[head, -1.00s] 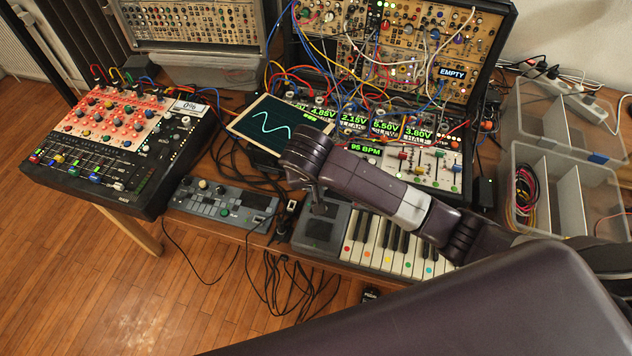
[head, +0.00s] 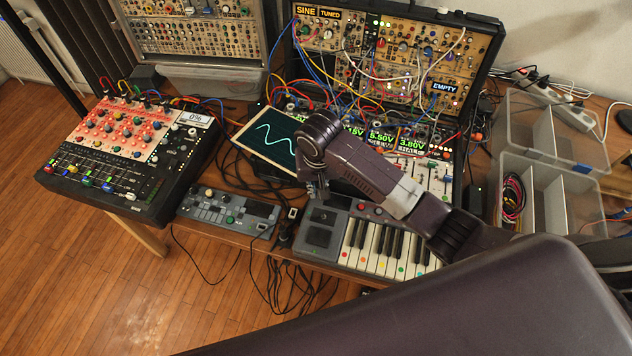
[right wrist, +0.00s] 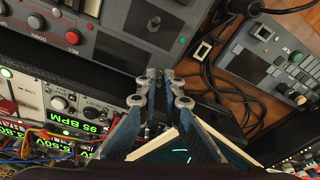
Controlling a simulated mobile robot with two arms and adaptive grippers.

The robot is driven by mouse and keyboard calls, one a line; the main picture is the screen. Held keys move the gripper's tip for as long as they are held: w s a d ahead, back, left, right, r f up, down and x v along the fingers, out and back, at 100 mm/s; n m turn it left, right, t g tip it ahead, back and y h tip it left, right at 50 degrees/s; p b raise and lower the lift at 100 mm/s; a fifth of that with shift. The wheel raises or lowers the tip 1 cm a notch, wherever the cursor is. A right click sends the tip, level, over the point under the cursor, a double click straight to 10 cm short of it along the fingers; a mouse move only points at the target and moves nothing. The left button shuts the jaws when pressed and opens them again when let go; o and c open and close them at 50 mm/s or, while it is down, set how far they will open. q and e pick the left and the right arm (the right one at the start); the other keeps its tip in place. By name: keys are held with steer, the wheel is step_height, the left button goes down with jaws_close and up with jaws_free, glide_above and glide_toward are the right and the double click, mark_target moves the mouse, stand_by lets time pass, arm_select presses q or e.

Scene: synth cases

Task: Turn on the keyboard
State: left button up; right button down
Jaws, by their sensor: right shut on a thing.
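The keyboard (head: 385,252) lies at the desk's front edge in the head view, with white and black keys, coloured dots and a grey control panel (head: 319,240) at its left end. In the right wrist view, the panel (right wrist: 120,45) shows a small toggle switch (right wrist: 154,23); red buttons (right wrist: 72,38) sit to its left. My right gripper (head: 318,196) is at the keyboard's back left edge. In the right wrist view its fingertips (right wrist: 160,90) are below the switch and apart from it. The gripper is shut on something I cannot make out. My left gripper is out of view.
A tablet with a wave trace (head: 262,142) is close behind the gripper. A small grey-blue controller (head: 228,212) and loose cables lie left of the keyboard. A mixer (head: 120,165), patched synth modules (head: 400,60) and clear bins (head: 550,195) crowd the desk.

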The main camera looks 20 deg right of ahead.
steer(key=shift+w+d+r+g+y+p, duration=0.15)
steer(key=shift+w+r+g+y+p, duration=0.25)
steer(key=shift+g+p, duration=0.45)
steer(key=shift+d+f+g+y, duration=0.1)
steer(key=shift+f+g+y, duration=0.1)
steer(key=shift+g+y, duration=0.15)
steer(key=shift+w+f+g+y, duration=0.15)
steer(key=shift+w+g+y, duration=0.05)
steer(key=shift+g+y, duration=0.1)
steer(key=shift+w+d+f+g+y+b, duration=0.25)
steer(key=shift+g+y+b, duration=0.2)
steer(key=shift+g+b, duration=0.2)
arm_select(q)
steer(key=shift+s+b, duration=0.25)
steer(key=shift+b, duration=0.65)
arm_select(e)
steer(key=shift+w+d+g+y, duration=0.2)
steer(key=shift+g+y, duration=0.2)
steer(key=shift+g, duration=0.25)
steer(key=shift+r, duration=0.1)
steer(key=c, duration=2.1)
jaws_free()
